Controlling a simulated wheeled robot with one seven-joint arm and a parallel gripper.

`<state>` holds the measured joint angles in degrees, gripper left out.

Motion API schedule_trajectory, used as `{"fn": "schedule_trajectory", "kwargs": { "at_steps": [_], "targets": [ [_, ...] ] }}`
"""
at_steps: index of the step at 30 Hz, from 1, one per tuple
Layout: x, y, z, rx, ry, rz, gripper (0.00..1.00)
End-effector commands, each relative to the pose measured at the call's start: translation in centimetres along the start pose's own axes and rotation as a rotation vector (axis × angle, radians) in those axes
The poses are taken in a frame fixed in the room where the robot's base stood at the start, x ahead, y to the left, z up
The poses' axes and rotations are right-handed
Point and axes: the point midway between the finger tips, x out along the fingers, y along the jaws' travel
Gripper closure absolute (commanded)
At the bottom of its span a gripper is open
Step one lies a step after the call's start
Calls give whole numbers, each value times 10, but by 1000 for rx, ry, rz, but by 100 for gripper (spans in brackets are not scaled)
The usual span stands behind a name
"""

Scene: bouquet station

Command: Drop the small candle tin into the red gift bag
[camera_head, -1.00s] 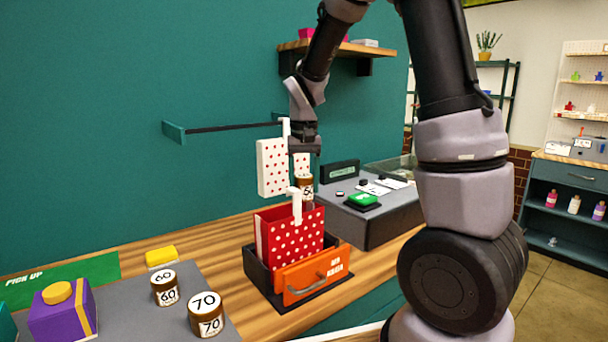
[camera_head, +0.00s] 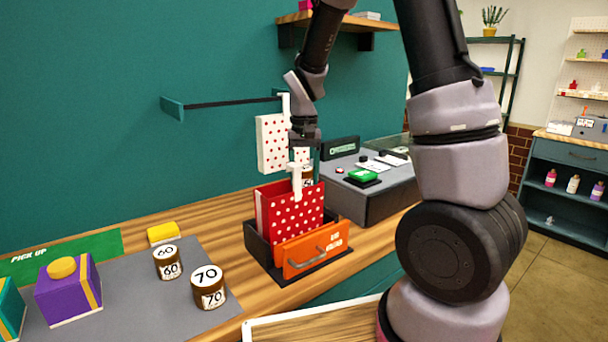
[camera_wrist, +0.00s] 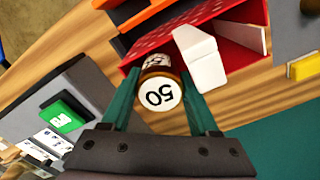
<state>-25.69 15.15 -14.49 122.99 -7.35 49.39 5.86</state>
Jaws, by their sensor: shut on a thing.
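My gripper (camera_head: 303,158) is shut on a small candle tin (camera_wrist: 160,92), brown with a white lid marked 50. In the head view the tin (camera_head: 308,174) is partly hidden behind a white handle. The red gift bag (camera_head: 290,218) with white dots stands open in a dark holder on the counter. My gripper holds the tin close to the bag's mouth, at its back right side in the head view. In the wrist view the tin is beside the bag's white handle (camera_wrist: 200,56) and the red bag wall (camera_wrist: 158,42); I cannot tell whether they touch.
An orange drawer front (camera_head: 312,250) is before the bag. A white dotted bag (camera_head: 272,143) hangs from the wall rail. Tins marked 60 (camera_head: 168,262) and 70 (camera_head: 208,288), a purple box (camera_head: 68,292) and a yellow block (camera_head: 163,233) are at left. A grey register (camera_head: 370,205) stands right.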

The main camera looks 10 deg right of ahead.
Motion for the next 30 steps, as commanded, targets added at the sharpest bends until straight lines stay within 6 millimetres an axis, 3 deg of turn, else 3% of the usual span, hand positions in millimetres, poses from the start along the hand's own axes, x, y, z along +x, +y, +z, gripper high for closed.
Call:
{"fn": "schedule_trajectory", "kwargs": {
  "at_steps": [7,8,10,30],
  "targets": [
    [0,0,0,0,0,0,100],
    [0,0,0,0,0,0,31],
    [0,0,0,0,0,0,5],
    [0,0,0,0,0,0,4]
  ]
}}
